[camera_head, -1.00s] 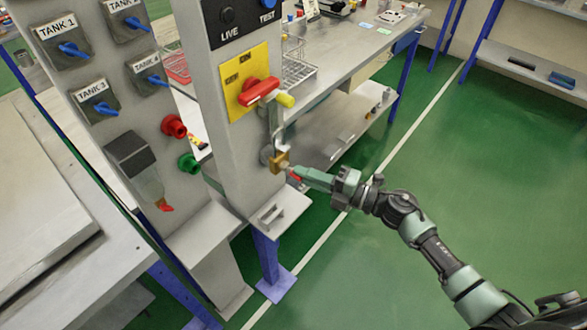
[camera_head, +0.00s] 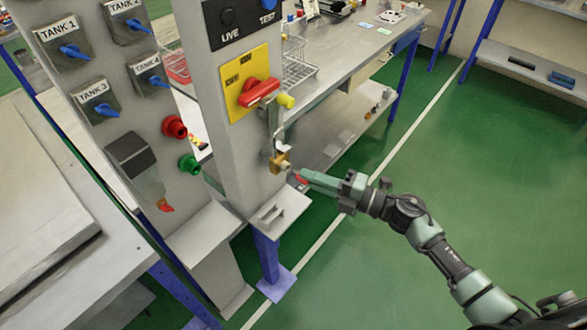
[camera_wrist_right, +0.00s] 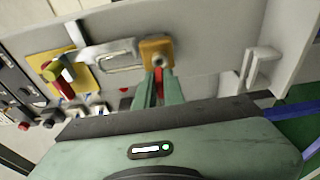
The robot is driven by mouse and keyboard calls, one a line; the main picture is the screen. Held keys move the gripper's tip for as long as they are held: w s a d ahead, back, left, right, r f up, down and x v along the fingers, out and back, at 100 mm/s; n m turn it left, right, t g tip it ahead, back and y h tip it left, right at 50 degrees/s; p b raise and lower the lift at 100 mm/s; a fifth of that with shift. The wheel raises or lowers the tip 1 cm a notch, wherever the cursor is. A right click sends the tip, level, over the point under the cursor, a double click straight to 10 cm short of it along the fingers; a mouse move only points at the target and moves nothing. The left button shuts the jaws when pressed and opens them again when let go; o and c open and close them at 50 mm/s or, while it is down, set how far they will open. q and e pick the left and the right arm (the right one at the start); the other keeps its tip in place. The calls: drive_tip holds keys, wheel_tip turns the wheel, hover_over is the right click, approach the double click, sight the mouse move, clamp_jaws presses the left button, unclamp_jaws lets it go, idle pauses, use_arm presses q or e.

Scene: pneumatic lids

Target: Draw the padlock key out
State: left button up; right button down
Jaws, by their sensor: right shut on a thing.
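The brass padlock (camera_head: 280,162) hangs on the front of the grey post below the red switch handle (camera_head: 259,92). It also shows in the right wrist view (camera_wrist_right: 158,48). My right gripper (camera_head: 306,178) is shut on the red-headed key (camera_head: 299,179), just right of and below the padlock in the head view. The red key head (camera_wrist_right: 160,86) shows between the fingertips in the wrist view. The fingers hide much of the key, and I cannot tell whether its tip is still inside the lock. My left gripper is not in view.
A small grey bracket shelf (camera_head: 286,213) juts from the post below the padlock. The tank panel (camera_head: 85,125) stands to the left. A workbench (camera_head: 350,55) with a wire rack is behind. The green floor on the right is clear.

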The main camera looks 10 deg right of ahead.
drive_tip(key=s+d+r+p, duration=0.3)
drive_tip(key=r+p, duration=0.3)
drive_tip(key=r, duration=0.1)
drive_tip(key=shift+s+r, duration=0.15)
drive_tip(key=shift+s, duration=0.25)
idle(0.3)
